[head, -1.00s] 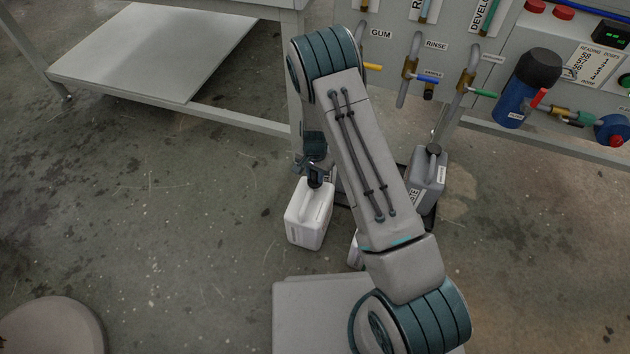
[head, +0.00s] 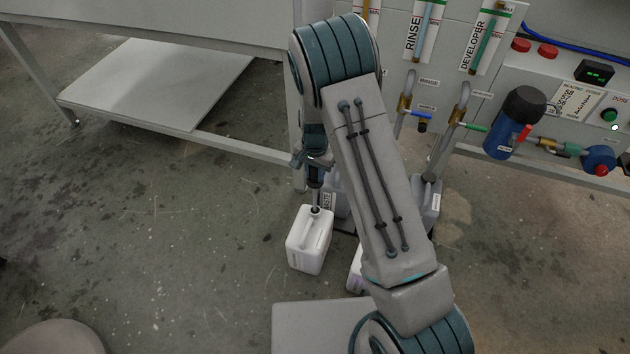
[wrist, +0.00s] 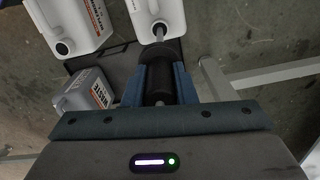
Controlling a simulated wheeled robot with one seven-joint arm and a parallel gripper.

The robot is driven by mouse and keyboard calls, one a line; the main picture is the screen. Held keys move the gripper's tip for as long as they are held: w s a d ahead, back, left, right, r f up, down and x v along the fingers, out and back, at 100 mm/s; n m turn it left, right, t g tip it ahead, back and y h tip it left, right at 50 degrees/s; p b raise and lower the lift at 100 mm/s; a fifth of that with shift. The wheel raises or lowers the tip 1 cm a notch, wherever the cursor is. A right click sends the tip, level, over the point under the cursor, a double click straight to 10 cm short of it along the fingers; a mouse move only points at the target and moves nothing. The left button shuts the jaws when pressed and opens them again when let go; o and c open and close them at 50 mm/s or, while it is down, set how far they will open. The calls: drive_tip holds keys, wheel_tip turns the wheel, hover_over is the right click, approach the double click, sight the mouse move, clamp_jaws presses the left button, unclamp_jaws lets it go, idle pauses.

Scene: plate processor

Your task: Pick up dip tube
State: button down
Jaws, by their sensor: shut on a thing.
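My gripper (head: 316,168) is shut on the black head of the dip tube (head: 316,197), above the white jug (head: 311,240) on the floor. The tube hangs upright below the jaws, and its lower part runs into the jug's open mouth. In the wrist view, the two blue fingers of my gripper (wrist: 160,88) clasp the black head of the dip tube (wrist: 158,72). The grey tube reaches the mouth of the white jug (wrist: 158,18). The tube's lower end is hidden inside the jug.
A grey waste can (wrist: 88,92) and another white jug (wrist: 75,22) stand close by. The processor (head: 560,95) with its hoses and valves is behind at the right. A table with a low shelf (head: 155,85) is behind at the left. The floor left of the jug is clear.

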wheel_tip(320, 180, up, 12)
drive_tip(key=p, duration=0.3)
drive_tip(key=shift+f, duration=0.2)
wheel_tip(320, 180, up, 24)
drive_tip(key=p, duration=1.8)
